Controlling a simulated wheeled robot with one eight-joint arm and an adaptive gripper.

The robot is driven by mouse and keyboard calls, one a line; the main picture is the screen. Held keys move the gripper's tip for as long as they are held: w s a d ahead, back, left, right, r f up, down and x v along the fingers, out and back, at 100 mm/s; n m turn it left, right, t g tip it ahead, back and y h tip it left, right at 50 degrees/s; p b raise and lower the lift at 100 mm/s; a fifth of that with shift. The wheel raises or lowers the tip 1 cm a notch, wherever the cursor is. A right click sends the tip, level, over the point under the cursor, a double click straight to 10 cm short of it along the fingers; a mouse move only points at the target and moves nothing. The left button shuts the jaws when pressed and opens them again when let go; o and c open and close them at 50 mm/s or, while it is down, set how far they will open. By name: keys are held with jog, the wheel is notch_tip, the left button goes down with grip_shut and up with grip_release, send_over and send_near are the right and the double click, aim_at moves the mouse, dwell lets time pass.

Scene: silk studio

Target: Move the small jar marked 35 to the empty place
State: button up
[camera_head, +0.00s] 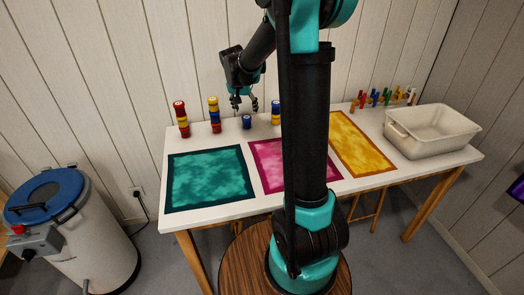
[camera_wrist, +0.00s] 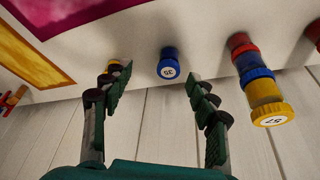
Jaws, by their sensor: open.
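The small blue jar marked 35 (camera_wrist: 169,66) stands alone on the white table, its pale numbered lid facing the wrist camera. It also shows in the head view (camera_head: 247,122). My gripper (camera_head: 244,102) is open and empty, just above this jar. In the wrist view the jar appears between and beyond the spread fingertips (camera_wrist: 158,84), with no contact visible. A stack with a yellow jar marked 57 (camera_wrist: 271,113) on top stands on one side. On the other side is a blue and yellow stack (camera_head: 276,113), partly hidden by my finger in the wrist view. I cannot tell which place is the empty one.
Another stack of red and yellow jars (camera_head: 181,119) stands at the table's left. Teal (camera_head: 206,179), magenta (camera_head: 266,158) and yellow (camera_head: 362,145) dyed cloths lie in front. A white tub (camera_head: 435,130) and coloured pegs (camera_head: 376,97) are at the right. The panelled wall is close behind.

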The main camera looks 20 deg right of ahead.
jog(key=s+f+n, duration=0.2)
jog(key=s, duration=0.8)
jog(key=s+d+f+n+y, duration=0.1)
jog(key=s+f+n, duration=0.1)
jog(key=s, duration=0.9)
jog(key=s+d+f+n+y, duration=0.1)
jog(key=s+f, duration=0.3)
jog(key=s, duration=0.6)
jog(key=shift+s+f+n, duration=0.2)
jog(key=shift+s+n, duration=0.05)
jog(key=shift+n, duration=0.25)
